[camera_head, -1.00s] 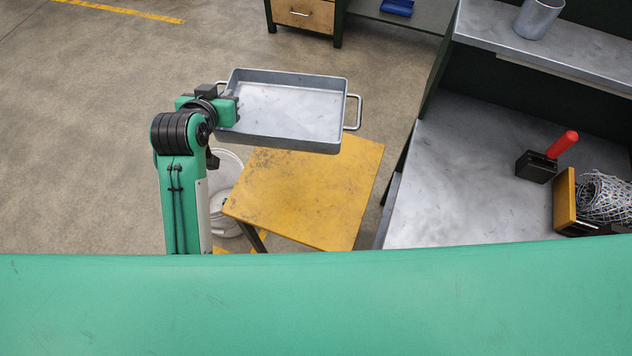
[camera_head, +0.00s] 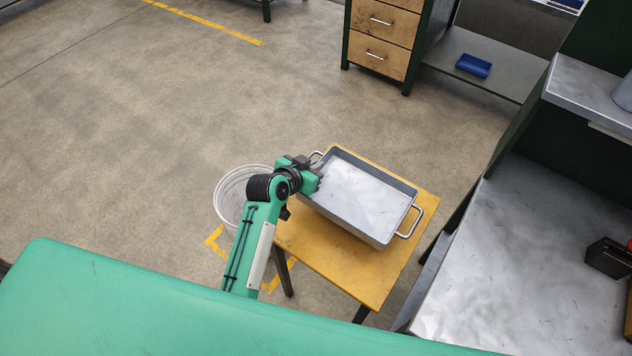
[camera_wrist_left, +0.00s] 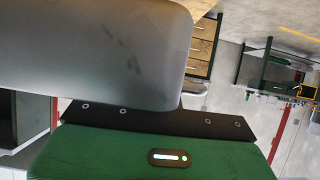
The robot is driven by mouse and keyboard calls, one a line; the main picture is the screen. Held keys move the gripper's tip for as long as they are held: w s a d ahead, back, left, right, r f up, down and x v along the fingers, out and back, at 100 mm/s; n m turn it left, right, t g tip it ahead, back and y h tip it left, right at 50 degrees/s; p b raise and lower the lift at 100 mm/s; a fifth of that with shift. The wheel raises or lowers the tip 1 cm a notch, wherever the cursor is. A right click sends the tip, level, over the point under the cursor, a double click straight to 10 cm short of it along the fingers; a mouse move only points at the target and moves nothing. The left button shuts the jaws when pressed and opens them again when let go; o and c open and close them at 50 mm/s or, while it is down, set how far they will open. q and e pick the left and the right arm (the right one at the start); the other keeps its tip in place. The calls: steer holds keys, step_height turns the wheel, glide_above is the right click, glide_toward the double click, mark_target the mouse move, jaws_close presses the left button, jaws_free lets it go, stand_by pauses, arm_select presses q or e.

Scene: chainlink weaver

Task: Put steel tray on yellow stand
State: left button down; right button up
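The steel tray (camera_head: 362,197) is a shallow grey rectangular pan with a wire handle at each end. In the head view it lies over the yellow stand (camera_head: 345,275), covering its far part; I cannot tell whether it touches the top. My left gripper (camera_head: 312,178) is at the tray's left edge, near one handle, and is shut on it; the fingertips are hidden. In the left wrist view the tray (camera_wrist_left: 95,50) fills the upper left, close to the gripper. My right gripper is not in view.
A white bucket (camera_head: 235,200) stands on the floor left of the stand. A metal workbench (camera_head: 520,265) with a raised shelf is close on the right. A drawer cabinet (camera_head: 382,40) is at the back. The floor at left is open.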

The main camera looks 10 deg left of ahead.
arm_select(q)
steer(key=shift+f, duration=3.55)
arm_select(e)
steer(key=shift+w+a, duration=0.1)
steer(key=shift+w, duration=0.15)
arm_select(q)
steer(key=c, duration=1.6)
jaws_free()
steer(key=shift+f, duration=0.1)
steer(key=shift+c, duration=0.2)
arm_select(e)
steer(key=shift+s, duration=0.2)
arm_select(q)
steer(key=shift+s+a, duration=0.1)
steer(key=shift+s+a+r, duration=0.15)
steer(key=shift+s+r, duration=0.15)
steer(key=v, duration=1.1)
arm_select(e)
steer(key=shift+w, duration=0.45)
